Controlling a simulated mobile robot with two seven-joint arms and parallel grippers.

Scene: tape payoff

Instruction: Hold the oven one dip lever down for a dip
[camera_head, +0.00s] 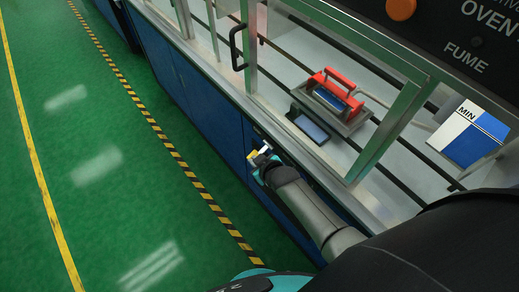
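My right arm reaches in from the lower right along the blue cabinet front. My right gripper (262,156) is small, with pale and yellow parts at its tip, close to the dark opening or panel on the cabinet front below the counter edge. I cannot tell whether its fingers are open or shut, or whether they touch anything. The dip lever is not clearly made out; it may be hidden at the gripper. Part of a dark panel with the words OVEN and FUME (465,57) shows at the upper right. My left gripper is not in view.
A red-handled fixture (340,88) and a dark flat device (311,128) sit inside the metal-framed enclosure (390,128). A black door handle (236,46) juts out. A MIN sign (466,134) stands at right. Green floor (95,125) is clear at left.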

